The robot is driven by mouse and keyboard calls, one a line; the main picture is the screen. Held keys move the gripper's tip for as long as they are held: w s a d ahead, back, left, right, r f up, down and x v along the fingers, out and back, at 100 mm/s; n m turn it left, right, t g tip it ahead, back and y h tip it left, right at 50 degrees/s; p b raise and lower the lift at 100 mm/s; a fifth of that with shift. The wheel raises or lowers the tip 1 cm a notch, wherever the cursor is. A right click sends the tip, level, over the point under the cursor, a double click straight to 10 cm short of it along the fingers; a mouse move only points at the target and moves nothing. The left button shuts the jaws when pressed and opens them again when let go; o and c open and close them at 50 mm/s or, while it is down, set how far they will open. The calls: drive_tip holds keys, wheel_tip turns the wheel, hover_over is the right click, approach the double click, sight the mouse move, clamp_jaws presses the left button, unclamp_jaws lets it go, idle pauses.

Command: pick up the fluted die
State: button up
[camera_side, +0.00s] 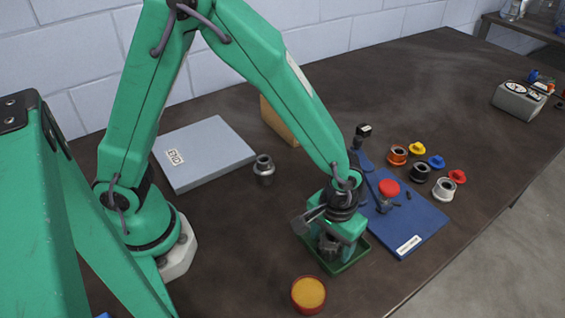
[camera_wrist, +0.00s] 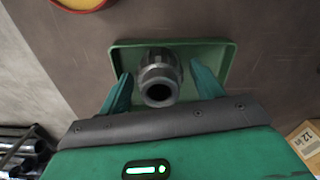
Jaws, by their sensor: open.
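The fluted die (camera_wrist: 158,76) is a dark grey ribbed cylinder with a round hole, standing in a shallow green tray (camera_wrist: 222,52). In the side view the die (camera_side: 329,245) shows partly under my gripper (camera_side: 333,240), with the tray (camera_side: 352,262) around it. In the wrist view my gripper (camera_wrist: 161,82) is open, with one green finger on each side of the die. Small gaps show between the fingers and the die there. The side view does not clearly show the fingertips.
A red-rimmed bowl of yellow-orange material (camera_side: 308,294) is close in front of the tray. A blue board (camera_side: 415,225) with a red knob lies just right. A grey metal fitting (camera_side: 264,170) and a grey slab (camera_side: 205,150) are behind left. Several coloured rings and caps stand farther right.

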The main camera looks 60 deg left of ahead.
idle(0.3)
drive_tip(key=c, duration=1.4)
drive_tip(key=shift+c, duration=0.2)
drive_tip(key=shift+r, duration=0.25)
drive_tip(key=shift+r, duration=0.85)
wheel_tip(320, 180, up, 2)
drive_tip(key=shift+r, duration=0.2)
drive_tip(key=s+d+r, duration=0.5)
drive_tip(key=s+r, duration=0.1)
drive_tip(key=s, duration=0.4)
drive_tip(key=shift+s+r, duration=0.25)
